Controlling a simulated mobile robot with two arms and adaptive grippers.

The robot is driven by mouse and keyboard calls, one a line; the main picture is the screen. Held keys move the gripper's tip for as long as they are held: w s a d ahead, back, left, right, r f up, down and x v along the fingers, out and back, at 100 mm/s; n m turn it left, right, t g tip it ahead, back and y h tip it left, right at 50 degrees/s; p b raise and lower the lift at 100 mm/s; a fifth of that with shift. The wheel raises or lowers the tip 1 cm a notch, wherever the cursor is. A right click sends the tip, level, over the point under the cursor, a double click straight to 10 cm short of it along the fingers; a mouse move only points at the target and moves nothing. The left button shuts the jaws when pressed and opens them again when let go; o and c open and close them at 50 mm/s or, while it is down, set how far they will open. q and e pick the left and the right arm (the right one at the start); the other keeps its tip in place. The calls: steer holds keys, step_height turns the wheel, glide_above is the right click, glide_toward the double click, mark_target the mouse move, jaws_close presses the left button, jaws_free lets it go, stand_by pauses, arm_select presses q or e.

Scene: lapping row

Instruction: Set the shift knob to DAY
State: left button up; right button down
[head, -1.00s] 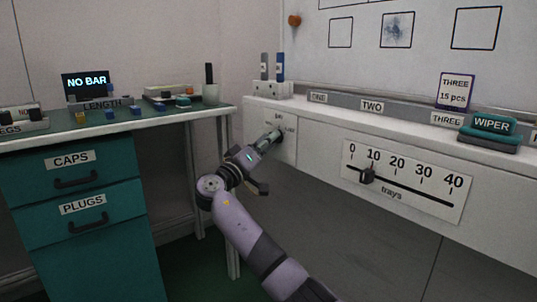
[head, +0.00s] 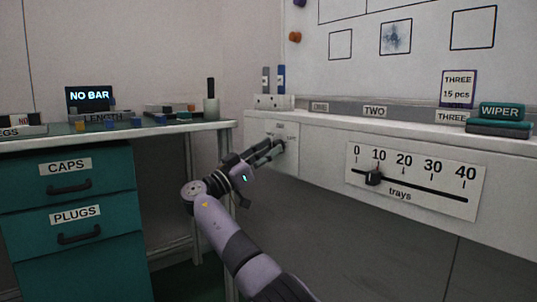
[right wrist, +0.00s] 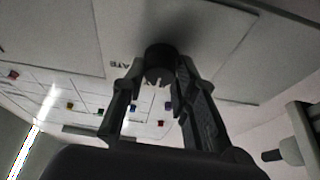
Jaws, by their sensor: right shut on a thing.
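The shift knob (right wrist: 160,60) is a dark round knob on a white plate on the front of the bench; in the head view its plate (head: 268,129) shows, and the knob is largely hidden by my gripper. My right gripper (head: 277,147) reaches it from the front left. In the right wrist view its two fingers (right wrist: 163,88) are closed on either side of the knob. A pale mark shows on the knob's face. Part of a printed label (right wrist: 126,64) shows beside it; the labels are too small or cut off to read surely. My left gripper is not in view.
A trays slider (head: 373,178) sits on the bench front to the right of the knob. A wiper block (head: 500,113) and a THREE card (head: 459,89) stand on the ledge. A teal drawer cabinet (head: 69,222) stands at the left.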

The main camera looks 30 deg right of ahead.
steer(key=shift+m, duration=0.3)
steer(key=c, duration=1.3)
jaws_free()
steer(key=v, duration=1.2)
steer(key=shift+w+a, duration=0.1)
steer(key=shift+w, duration=0.05)
